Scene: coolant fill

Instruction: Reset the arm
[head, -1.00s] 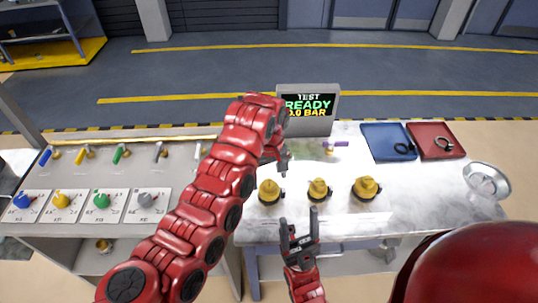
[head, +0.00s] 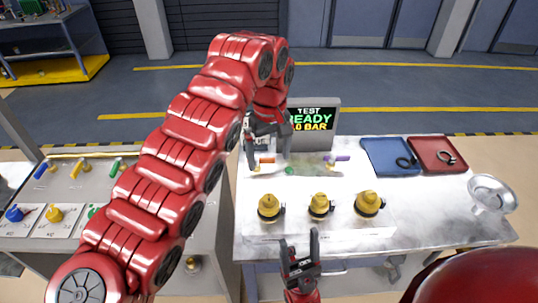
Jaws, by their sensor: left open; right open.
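My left arm, red and segmented, rises from the lower left and bends down over the back of the white bench (head: 420,225). My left gripper (head: 264,150) hangs open near a small orange-handled fitting (head: 265,161), partly behind my arm; I cannot tell whether it touches it. My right gripper (head: 299,250) is open and empty, pointing up at the bench's front edge, in front of the yellow caps. Three yellow caps (head: 269,207), (head: 319,205), (head: 368,203) stand in a row on the bench.
A display (head: 315,125) reading "TEST READY" stands at the back. A blue tray (head: 390,157) and a red tray (head: 437,155) hold dark and light rings. A metal bowl (head: 491,194) stands at right. Colored knobs and valves sit on the left bench (head: 95,175), partly behind my arm.

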